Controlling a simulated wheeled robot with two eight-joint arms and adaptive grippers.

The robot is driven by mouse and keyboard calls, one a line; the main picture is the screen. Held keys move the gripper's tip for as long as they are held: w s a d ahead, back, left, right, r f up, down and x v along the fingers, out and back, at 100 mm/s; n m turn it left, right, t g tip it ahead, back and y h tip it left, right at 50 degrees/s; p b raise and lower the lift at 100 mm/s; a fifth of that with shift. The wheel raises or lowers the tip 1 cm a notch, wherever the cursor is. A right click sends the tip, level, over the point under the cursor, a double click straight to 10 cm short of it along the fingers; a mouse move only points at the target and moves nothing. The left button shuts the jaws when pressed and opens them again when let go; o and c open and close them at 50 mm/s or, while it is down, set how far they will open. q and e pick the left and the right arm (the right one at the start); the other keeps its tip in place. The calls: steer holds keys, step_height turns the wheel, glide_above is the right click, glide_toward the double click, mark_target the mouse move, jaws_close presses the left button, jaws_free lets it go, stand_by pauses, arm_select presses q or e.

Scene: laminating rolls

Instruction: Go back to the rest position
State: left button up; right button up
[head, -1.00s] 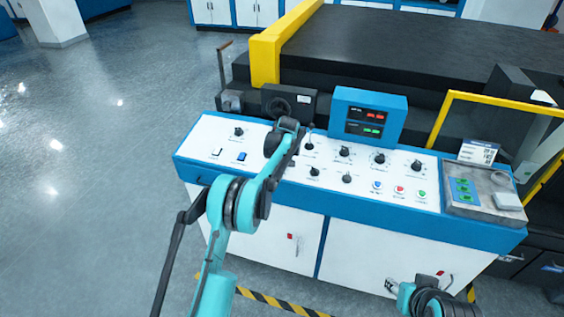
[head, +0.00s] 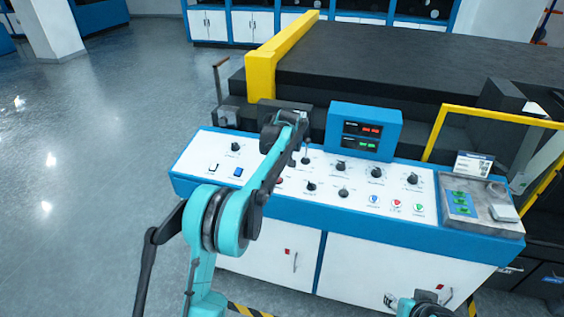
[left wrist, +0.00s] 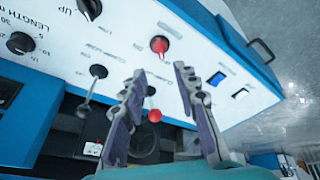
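My left arm reaches up from the bottom of the head view, and its wrist end (head: 283,130) is over the left half of the white and blue control panel (head: 262,207). In the left wrist view my left gripper (left wrist: 160,72) is open, its two fingers apart. A lever with a red ball (left wrist: 155,116) shows in the gap between the fingers, and I cannot tell whether they touch it. A red knob (left wrist: 160,45) lies beyond the fingertips. Part of my right arm (head: 425,306) shows at the bottom right of the head view; its gripper's opening is not clear.
A blue display box (head: 363,131) stands at the panel's back edge. A grey tray (head: 465,224) with green buttons is at the panel's right end. A yellow frame (head: 490,114) and a large black machine (head: 400,75) are behind. Open floor (head: 85,190) lies to the left.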

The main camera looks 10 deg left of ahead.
arm_select(q)
steer(key=s+d+r+m+t+h+b, duration=0.15)
steer(key=s+r, duration=0.25)
steer(key=s, duration=0.6)
steer(key=s+r+m+y+b, duration=0.1)
steer(key=s+r+m+b, duration=0.15)
steer(key=s, duration=0.85)
steer(key=s+d+f+m+t+b, duration=0.1)
steer(key=s+f, duration=0.4)
steer(key=s, duration=0.6)
steer(key=s+d+f+m+h+b, duration=0.1)
steer(key=s+f+m, duration=0.3)
steer(key=s, duration=0.7)
steer(key=shift+s+f+t, duration=0.35)
steer(key=shift+f, duration=0.25)
steer(key=shift+d+h, duration=0.1)
steer(key=shift+h, duration=0.15)
